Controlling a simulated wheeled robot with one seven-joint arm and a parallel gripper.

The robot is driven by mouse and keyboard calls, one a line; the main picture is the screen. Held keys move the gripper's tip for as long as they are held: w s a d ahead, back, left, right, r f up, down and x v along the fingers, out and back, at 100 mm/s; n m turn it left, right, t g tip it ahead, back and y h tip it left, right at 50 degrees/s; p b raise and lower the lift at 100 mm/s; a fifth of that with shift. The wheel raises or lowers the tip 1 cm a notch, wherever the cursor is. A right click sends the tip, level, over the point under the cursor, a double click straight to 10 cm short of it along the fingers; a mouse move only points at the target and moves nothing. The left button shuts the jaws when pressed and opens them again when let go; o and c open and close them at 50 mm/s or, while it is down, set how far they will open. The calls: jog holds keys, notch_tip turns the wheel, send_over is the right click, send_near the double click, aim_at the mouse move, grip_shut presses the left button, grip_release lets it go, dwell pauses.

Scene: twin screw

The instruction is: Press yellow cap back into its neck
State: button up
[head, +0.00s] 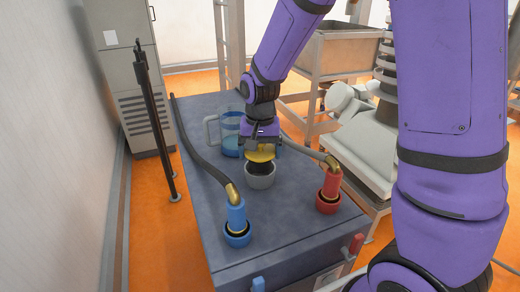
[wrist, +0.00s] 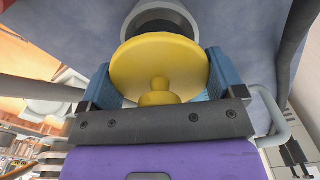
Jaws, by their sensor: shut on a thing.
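The yellow cap (head: 261,155) is a round disc with a knob, held between the jaws of my gripper (head: 262,147). In the wrist view the cap (wrist: 160,68) fills the space between the blue finger pads, its knob toward the gripper's palm. The grey neck (head: 262,182) is a short round collar with a dark opening, on the table top just below the cap. The cap appears apart from the neck, with dark space showing between them. In the wrist view the neck's rim (wrist: 160,8) shows beyond the cap, which hides part of the opening.
A blue hose coupling (head: 237,216) stands at front left and a red one (head: 328,188) at right, both with hoses. A clear jug with blue liquid (head: 230,132) stands behind the gripper.

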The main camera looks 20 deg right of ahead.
jog(key=shift+f, duration=0.95)
jog(key=shift+f, duration=0.3)
jog(key=shift+f, duration=0.4)
